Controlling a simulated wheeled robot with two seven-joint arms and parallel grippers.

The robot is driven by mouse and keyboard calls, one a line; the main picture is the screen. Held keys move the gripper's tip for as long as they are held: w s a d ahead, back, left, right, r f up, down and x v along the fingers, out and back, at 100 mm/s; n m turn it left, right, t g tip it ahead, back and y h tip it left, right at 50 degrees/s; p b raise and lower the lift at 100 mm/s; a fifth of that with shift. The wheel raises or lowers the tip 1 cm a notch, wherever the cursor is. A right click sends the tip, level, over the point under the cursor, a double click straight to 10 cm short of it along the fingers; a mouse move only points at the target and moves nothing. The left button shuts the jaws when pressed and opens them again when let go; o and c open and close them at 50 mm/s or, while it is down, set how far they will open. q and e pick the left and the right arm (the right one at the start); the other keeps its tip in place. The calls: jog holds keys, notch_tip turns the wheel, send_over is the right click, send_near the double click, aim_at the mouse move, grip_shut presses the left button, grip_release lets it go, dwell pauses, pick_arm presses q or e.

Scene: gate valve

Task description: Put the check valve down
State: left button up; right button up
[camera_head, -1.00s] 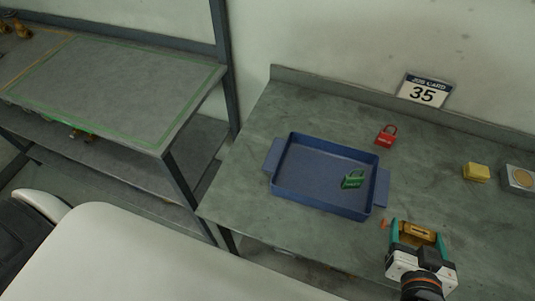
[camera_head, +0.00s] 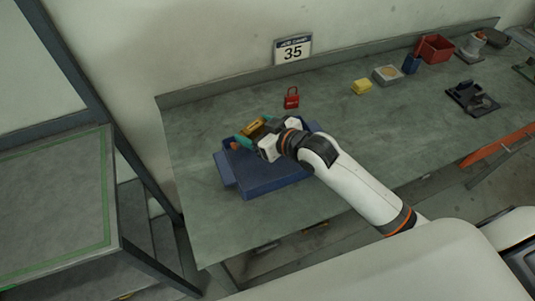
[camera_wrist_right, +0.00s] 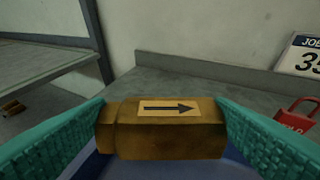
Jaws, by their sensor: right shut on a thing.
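The check valve (camera_wrist_right: 165,138) is a brass block with a dark arrow on a tan label. My right gripper (camera_wrist_right: 163,135) is shut on it, with a teal finger pressed on each side. In the head view the brass valve (camera_head: 255,125) shows at the tip of my right gripper (camera_head: 251,131), over the far part of the blue tray (camera_head: 265,184). The valve looks held above the tray; its exact height is hard to tell. My left gripper is not in view.
A red padlock (camera_head: 291,101) stands on the bench just behind the tray. A yellow block (camera_head: 361,87), a grey box (camera_head: 387,75) and a red bin (camera_head: 434,48) stand further right. A job card (camera_head: 293,49) reads 35. Bare bench lies left of the tray.

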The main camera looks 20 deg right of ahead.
jog(key=f, duration=0.4)
jog(key=shift+a, duration=0.25)
jog(key=shift+f+p, duration=0.35)
jog(key=shift+f, duration=1.75)
jog(key=shift+f, duration=0.15)
jog(key=o, duration=1.3)
jog(key=shift+s, duration=0.1)
jog(key=b+v, duration=0.1)
jog(key=v, duration=1.1)
jog(key=shift+d, duration=0.1)
